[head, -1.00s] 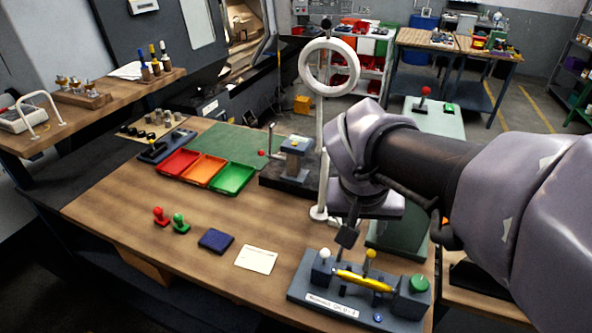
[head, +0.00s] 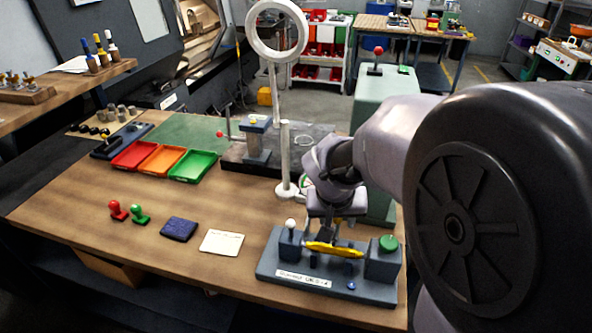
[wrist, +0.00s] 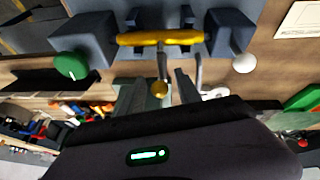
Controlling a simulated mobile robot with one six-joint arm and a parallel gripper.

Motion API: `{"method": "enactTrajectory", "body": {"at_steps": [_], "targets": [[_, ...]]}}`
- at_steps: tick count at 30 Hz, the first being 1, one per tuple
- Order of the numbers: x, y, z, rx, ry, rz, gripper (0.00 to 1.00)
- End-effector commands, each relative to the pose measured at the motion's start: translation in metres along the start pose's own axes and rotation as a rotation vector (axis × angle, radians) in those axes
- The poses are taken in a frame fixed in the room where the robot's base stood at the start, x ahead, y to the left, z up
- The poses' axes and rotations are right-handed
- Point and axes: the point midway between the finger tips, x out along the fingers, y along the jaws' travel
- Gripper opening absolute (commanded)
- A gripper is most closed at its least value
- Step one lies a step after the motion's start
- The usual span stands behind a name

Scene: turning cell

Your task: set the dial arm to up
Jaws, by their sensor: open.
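The runout fixture (head: 268,262) is a grey-blue block with a label on its front, at the near right of the bench. A yellow bar (head: 335,249) lies across it, and it also shows at the top of the wrist view (wrist: 160,38). A white-knobbed lever (head: 290,224) stands at the left end, and a green dial (head: 388,243) at the right.
A white ring stand (head: 277,110) rises behind the fixture. A white card (head: 221,241), a navy pad (head: 179,229) and red and green stamps lie to the left. Red, orange and green trays (head: 194,165) sit farther back. The front-left bench top is clear.

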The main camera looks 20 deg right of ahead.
Motion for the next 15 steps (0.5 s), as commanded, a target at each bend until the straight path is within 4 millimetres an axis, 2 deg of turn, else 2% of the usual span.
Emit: {"method": "enactTrajectory", "body": {"at_steps": [2, 8, 9, 15], "targets": [[-0.0003, 0.0, 0.0, 0.0, 0.0, 0.0, 0.4], [-0.0004, -0.0001, 0.0001, 0.0, 0.0, 0.0, 0.03], [-0.0004, -0.0001, 0.0001, 0.0, 0.0, 0.0, 0.0], [-0.0005, -0.0001, 0.0002, 0.0, -0.001, 0.0, 0.0]]}}
